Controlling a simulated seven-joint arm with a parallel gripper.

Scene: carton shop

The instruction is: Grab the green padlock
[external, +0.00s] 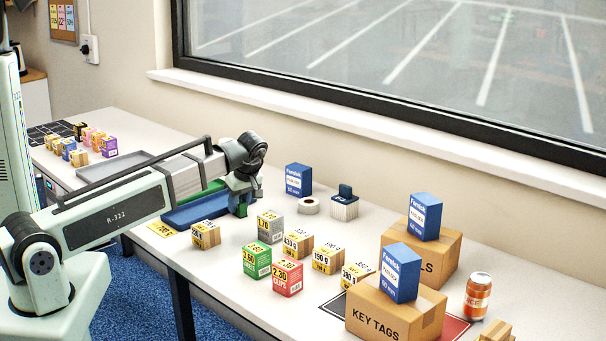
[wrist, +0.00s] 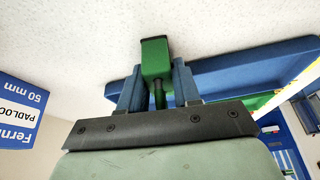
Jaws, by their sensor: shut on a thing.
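In the external view my gripper (external: 240,203) is low over the table, at the right end of a blue tray (external: 190,215). The padlock is mostly hidden there by the gripper. I cannot tell whether it touches the table.
Blue padlock boxes stand on the table (external: 298,180) and on two brown cartons (external: 440,262) (external: 420,315). A tape roll (external: 309,206), a blue-topped block (external: 344,205) and several small cartons, one green (external: 256,260) and one red (external: 287,277), lie right of my gripper. An orange can (external: 477,297) stands far right.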

